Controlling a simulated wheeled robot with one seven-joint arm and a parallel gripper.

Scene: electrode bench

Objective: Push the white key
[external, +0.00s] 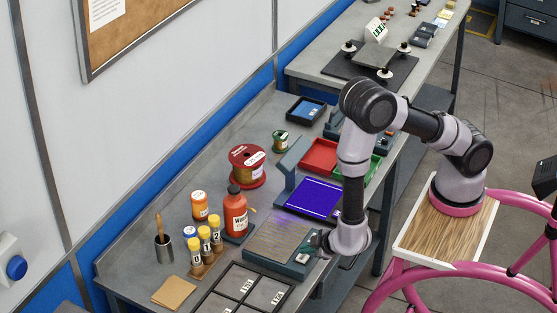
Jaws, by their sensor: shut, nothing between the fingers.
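A grey-blue bench device (262,258) with a ribbed tan top sits near the front edge of the bench. A small pale patch on its right front end (302,258) may be the white key, but it is too small to be sure. My gripper (316,244) is low at this right end, beside or just above the pale patch. Its fingers are shut and hold nothing. I cannot tell whether they touch the device, and my wrist hides part of that area.
A device with a blue-violet screen (312,199) stands behind. Red (320,156) and green trays lie farther back. A red-orange bottle (236,213), a red spool (246,167) and yellow-capped vials (204,240) stand left. A dark divided tray (236,291) lies in front.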

